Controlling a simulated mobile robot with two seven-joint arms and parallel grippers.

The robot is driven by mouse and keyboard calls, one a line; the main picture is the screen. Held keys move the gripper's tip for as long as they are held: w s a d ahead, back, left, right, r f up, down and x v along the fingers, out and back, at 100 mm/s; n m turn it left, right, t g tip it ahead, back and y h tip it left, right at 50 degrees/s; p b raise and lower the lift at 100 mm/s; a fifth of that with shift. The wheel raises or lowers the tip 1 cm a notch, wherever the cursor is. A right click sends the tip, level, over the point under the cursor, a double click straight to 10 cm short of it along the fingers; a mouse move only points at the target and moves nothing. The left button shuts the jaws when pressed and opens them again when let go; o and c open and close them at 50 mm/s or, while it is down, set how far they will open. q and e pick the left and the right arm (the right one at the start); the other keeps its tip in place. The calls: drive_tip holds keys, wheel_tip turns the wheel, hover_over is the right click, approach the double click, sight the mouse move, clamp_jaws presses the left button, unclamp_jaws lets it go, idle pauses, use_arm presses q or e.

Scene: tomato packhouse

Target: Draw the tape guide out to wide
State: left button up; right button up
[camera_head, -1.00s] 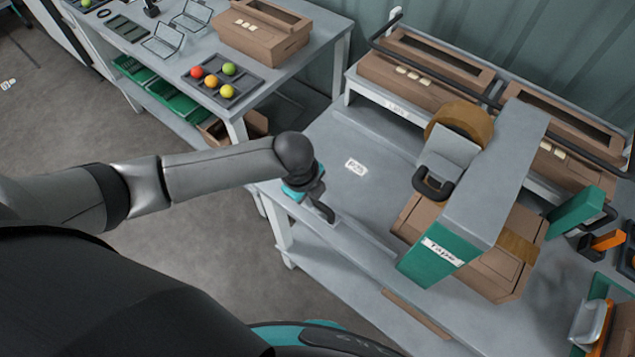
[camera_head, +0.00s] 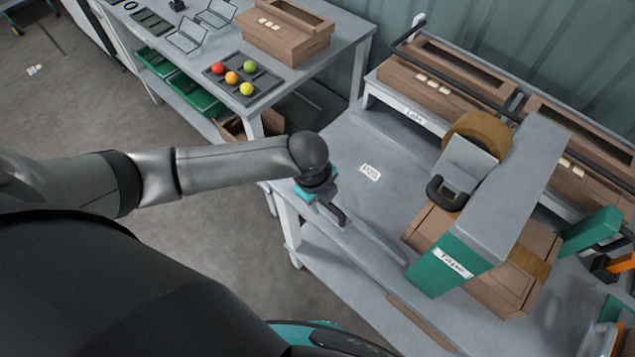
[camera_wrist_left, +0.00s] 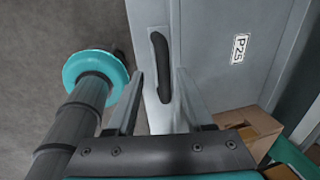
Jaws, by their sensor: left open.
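A black handle (camera_wrist_left: 160,65) sits on a grey strip at the front edge of the bench in the left wrist view. It looks like the grip of the tape guide, whose pale bar (camera_head: 375,243) runs along the bench front toward the green and grey taper (camera_head: 440,272) in the head view. My left gripper (camera_wrist_left: 160,73) is open, with one finger on each side of the handle and gaps showing. In the head view my left gripper (camera_head: 333,208) points down at the bench's front left corner and partly hides the handle. My right gripper is not in view.
A brown carton (camera_head: 510,290) is under the taper's arm. A label marked P25 (camera_head: 370,172) lies on the clear bench top (camera_head: 350,150). A second table (camera_head: 315,60) at the back left holds a tray of coloured tomatoes (camera_head: 243,95). Open floor lies left.

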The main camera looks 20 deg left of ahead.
use_arm(q)
wheel_tip(320, 180, up, 14)
drive_tip(key=s+a+p, duration=0.1)
drive_tip(key=s+p, duration=0.1)
drive_tip(key=shift+s, duration=0.35)
